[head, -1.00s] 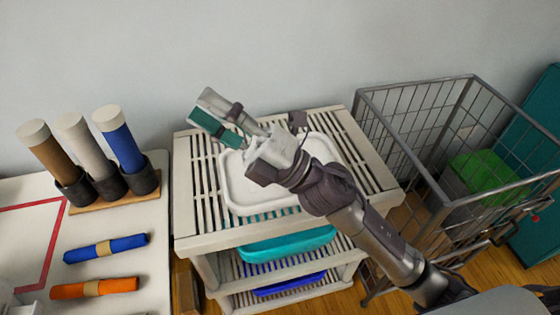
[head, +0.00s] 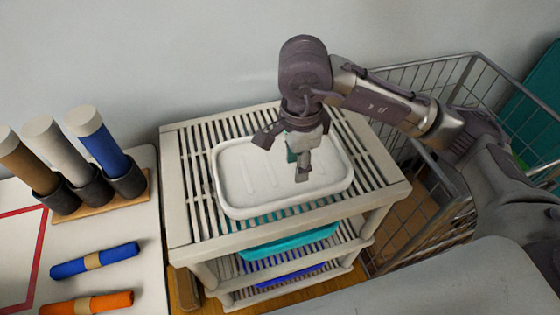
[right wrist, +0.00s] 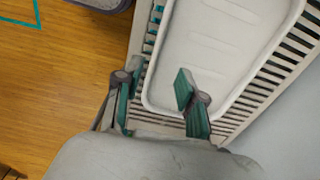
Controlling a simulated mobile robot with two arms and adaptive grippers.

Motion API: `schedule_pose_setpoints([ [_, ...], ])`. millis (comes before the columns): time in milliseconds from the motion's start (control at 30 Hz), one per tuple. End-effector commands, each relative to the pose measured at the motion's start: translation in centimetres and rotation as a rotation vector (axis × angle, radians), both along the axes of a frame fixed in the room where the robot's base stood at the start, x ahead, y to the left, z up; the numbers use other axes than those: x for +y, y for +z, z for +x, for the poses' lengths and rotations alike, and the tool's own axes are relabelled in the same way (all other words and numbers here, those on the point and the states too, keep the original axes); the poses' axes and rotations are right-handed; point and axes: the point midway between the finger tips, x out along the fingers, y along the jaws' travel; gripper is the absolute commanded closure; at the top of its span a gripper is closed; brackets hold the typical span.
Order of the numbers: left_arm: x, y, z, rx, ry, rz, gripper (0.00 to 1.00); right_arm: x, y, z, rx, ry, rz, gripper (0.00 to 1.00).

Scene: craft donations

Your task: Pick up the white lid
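The white lid (head: 243,185), a shallow rounded tray shape with ridges, lies flat on the slatted top of a cream shelf cart (head: 190,232). My right gripper (head: 287,156) points down over the lid's right half in the head view. In the right wrist view its fingers (right wrist: 160,85) are spread apart with nothing between them. There, one finger is over the lid (right wrist: 218,50) and the other is just outside its long edge. I cannot tell whether either touches it. My left gripper is not in view.
A wire basket cart (head: 425,85) stands right of the shelf cart. Teal (head: 290,243) and blue (head: 290,279) items lie on its lower shelves. At left, a table holds three upright tubes in a holder (head: 97,196), with blue (head: 95,261) and orange (head: 88,304) rolls.

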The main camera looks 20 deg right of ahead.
Motion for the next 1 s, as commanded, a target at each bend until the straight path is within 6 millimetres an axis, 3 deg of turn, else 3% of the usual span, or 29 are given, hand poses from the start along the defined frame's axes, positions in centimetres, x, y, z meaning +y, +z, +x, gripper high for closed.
schedule_pose_setpoints([
  [233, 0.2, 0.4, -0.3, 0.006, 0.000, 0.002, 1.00, 0.0, -4.7, -0.1, 0.005, -0.001, 0.003, 0.60],
  [467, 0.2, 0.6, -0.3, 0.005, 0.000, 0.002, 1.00, 0.0, -6.3, -0.2, 0.005, 0.000, 0.004, 0.60],
  [800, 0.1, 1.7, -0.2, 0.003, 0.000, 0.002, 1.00, 0.0, -10.8, -0.4, 0.005, 0.000, 0.006, 0.60],
  [1000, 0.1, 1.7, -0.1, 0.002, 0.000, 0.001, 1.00, 0.0, -11.1, -0.3, 0.001, 0.001, 0.006, 0.60],
])
